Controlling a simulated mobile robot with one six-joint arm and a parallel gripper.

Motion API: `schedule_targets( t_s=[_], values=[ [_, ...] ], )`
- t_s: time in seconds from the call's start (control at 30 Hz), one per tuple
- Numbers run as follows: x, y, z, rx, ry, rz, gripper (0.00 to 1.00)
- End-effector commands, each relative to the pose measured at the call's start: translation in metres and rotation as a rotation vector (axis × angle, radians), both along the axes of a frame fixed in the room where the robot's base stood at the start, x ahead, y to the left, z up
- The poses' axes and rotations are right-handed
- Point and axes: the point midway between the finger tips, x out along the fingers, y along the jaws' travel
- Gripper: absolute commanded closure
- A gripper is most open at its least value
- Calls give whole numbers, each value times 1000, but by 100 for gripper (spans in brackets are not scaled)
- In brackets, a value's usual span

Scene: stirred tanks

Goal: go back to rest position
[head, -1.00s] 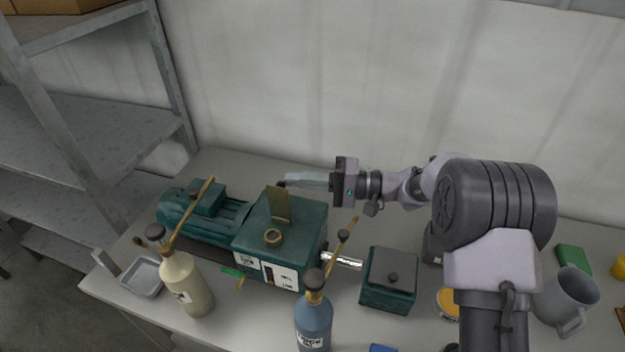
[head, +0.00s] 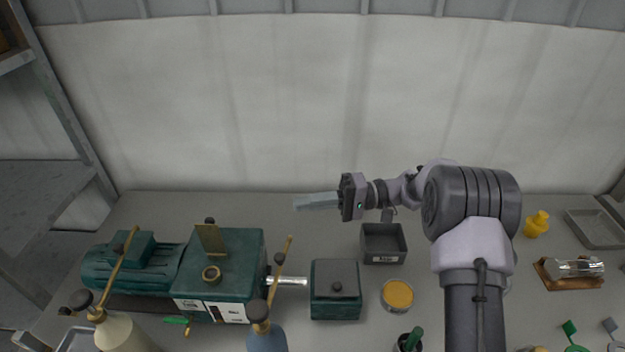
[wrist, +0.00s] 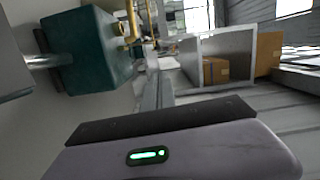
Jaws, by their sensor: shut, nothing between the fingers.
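My gripper (head: 300,203) is shut and empty. In the head view its fingers point left, above the back part of the bench, against the pale wall. It is clear of the green gearbox (head: 245,250), which stands below and to the left with its brass flap raised and a brass ring on top. In the wrist view the closed fingers (wrist: 158,85) point away from the camera, with the green gearbox body (wrist: 90,50) at upper left.
On the bench (head: 290,215) stand a green lidded box (head: 335,300), a dark open bin (head: 384,255), an orange-topped tin (head: 397,295), a yellow bottle (head: 537,224) and a grey tray (head: 592,232). Two oil bottles are in front. A metal shelf (head: 50,190) is at left.

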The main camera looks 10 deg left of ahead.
Motion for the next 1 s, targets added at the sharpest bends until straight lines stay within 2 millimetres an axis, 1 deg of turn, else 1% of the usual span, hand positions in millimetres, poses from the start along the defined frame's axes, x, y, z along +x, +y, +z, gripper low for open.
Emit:
schedule_targets(
  t_s=[0.07,0.13,0.17,0.23,0.27,0.3,0.37,0.4,0.43,0.5,0.57,0.6,0.7,0.8,0.83,0.9,1.0],
  values=[
    [0,-1,0,-1,0,0,100],
    [-4,-1,4,-25,-1,6,100],
    [-9,-2,9,-53,-2,13,100],
    [-28,-5,23,-168,-1,29,100],
    [-40,-8,30,-234,1,32,100],
    [-58,-14,38,-336,3,28,100],
    [-87,-26,46,-492,1,4,100],
    [-106,-35,50,-592,-1,-25,100],
    [-119,-43,52,-665,-5,-54,100],
    [-151,-64,54,-823,-20,-142,100],
    [-176,-84,52,-943,-40,-240,100],
    [-192,-98,50,-1014,-55,-316,100],
    [-225,-131,41,-1145,-106,-525,100],
    [-247,-158,32,-1208,-155,-718,100],
    [-251,-164,30,-1217,-170,-764,100],
    [-258,-174,27,-1228,-193,-850,100],
    [-262,-181,25,-1230,-209,-914,100]
  ],
)
